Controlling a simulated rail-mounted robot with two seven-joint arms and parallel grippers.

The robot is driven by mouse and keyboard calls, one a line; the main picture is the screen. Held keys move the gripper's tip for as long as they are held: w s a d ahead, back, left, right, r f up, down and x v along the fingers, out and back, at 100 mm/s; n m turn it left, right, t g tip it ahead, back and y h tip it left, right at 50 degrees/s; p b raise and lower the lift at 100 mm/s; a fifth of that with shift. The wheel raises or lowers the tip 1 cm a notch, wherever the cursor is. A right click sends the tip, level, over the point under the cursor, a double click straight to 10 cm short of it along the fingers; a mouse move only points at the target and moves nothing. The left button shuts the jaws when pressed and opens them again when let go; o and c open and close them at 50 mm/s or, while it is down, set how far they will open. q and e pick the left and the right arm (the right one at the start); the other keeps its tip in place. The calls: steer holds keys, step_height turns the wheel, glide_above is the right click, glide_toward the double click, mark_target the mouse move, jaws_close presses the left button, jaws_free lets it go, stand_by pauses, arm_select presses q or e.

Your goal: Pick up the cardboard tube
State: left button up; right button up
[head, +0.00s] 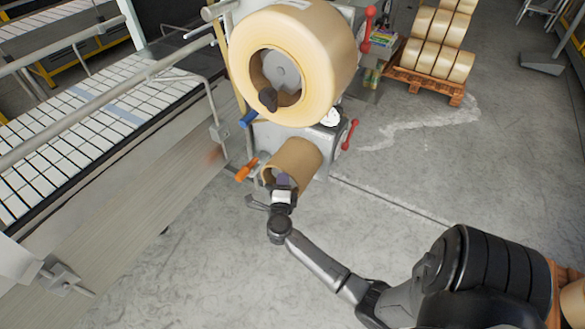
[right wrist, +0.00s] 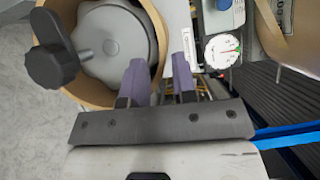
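The cardboard tube (head: 299,158) is a brown hollow cylinder on the lower spindle of the machine, under a big tape roll. In the right wrist view its rim (right wrist: 158,30) circles a grey hub with a black knob. My right gripper (head: 283,181) is at the tube's near open end. In the right wrist view my right gripper's fingers (right wrist: 159,75) are apart, one at the inside of the rim and one outside, with the tube wall between them. I see no clear grip on the wall. My left gripper is not in view.
The large tape roll (head: 318,40) hangs just above the tube. An orange handle (head: 246,169) and a red lever (head: 349,133) flank it. A conveyor (head: 75,140) runs along the left. A pallet of rolls (head: 428,86) stands at the back right. The floor in front is clear.

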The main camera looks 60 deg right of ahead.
mark_target(284, 165)
steer(key=shift+x, duration=3.2)
steer(key=shift+r, duration=0.1)
jaws_close()
